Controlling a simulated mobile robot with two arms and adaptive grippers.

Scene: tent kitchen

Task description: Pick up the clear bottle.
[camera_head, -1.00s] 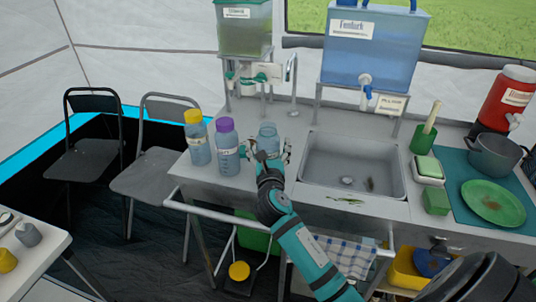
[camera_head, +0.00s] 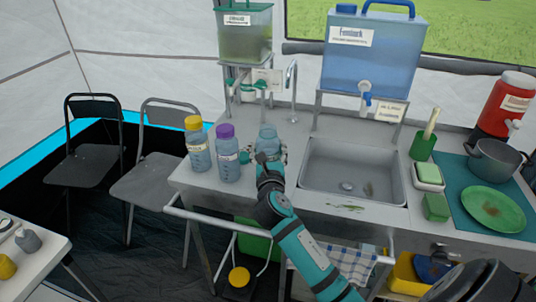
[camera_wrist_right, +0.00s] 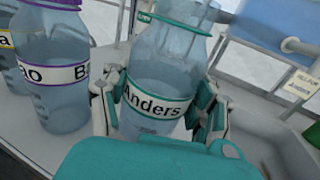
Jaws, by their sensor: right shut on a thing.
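The clear bottle (camera_head: 267,139) stands upright and open-topped near the left side of the sink counter. In the right wrist view this bottle (camera_wrist_right: 160,75) has a white "Anders" label and a teal neck ring. My right gripper (camera_head: 267,157) is shut around its body, one finger on each side at label height. In the wrist view the fingers (camera_wrist_right: 158,108) touch both sides of the bottle. The bottle's base is hidden behind my gripper, so I cannot tell whether it touches the counter. My left gripper is not in view.
A purple-capped bottle (camera_head: 228,155) and a yellow-capped bottle (camera_head: 198,145) stand close on the left. A sink basin (camera_head: 352,172) is on the right. A tap (camera_head: 293,90) and water tanks (camera_head: 370,55) stand behind. The counter's front rail (camera_head: 330,233) runs below.

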